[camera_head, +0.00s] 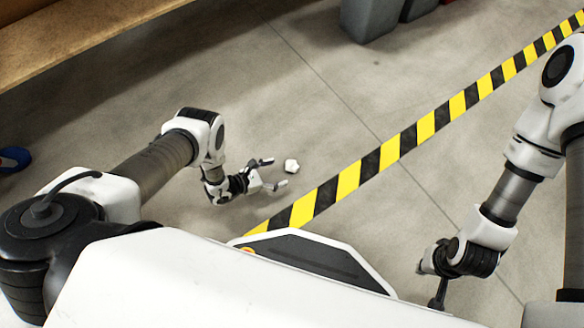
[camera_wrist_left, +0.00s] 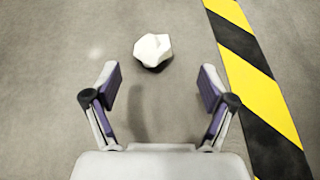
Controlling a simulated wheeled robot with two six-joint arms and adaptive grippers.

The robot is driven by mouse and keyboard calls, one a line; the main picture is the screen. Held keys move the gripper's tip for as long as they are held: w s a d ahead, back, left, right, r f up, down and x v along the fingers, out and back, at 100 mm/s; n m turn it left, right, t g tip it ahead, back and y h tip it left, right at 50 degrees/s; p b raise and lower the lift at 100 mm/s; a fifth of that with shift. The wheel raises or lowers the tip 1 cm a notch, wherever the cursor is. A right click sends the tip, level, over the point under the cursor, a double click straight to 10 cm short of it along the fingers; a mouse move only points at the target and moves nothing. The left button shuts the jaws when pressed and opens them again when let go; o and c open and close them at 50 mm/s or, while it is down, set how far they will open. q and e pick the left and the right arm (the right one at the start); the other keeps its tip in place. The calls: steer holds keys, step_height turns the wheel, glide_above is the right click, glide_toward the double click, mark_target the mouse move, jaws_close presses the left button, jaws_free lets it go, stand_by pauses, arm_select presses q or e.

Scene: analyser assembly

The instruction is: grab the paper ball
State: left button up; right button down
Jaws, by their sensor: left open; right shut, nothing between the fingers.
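A small white crumpled paper ball (camera_head: 291,166) lies on the grey concrete floor near the middle of the head view. It also shows in the left wrist view (camera_wrist_left: 153,50), just beyond the fingertips and roughly centred between them. My left gripper (camera_head: 278,173) is open and points at the ball, with nothing between its fingers. The wrist view shows its two fingers (camera_wrist_left: 158,85) spread apart, and the ball does not touch them. My right gripper (camera_head: 437,295) hangs low at the lower right of the head view, shut and empty, away from the ball.
A yellow and black striped floor tape (camera_head: 390,152) runs diagonally, close to the right of the ball. Grey bins (camera_head: 370,18) stand at the top. A wooden shelf (camera_head: 75,35) is at the upper left. A blue object (camera_head: 14,159) lies at the left edge. Floor around the ball is clear.

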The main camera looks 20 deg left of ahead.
mark_target(289, 166)
arm_select(q)
steer(key=b+x, duration=0.2)
steer(key=x, duration=0.1)
steer(key=b+x, duration=0.2)
steer(key=x, duration=0.2)
steer(key=shift+w+a+f, duration=0.2)
steer(key=shift+w+f, duration=0.15)
steer(key=shift+w, duration=0.1)
steer(key=shift+w+r, duration=0.1)
steer(key=shift+r, duration=0.1)
steer(key=c, duration=0.8)
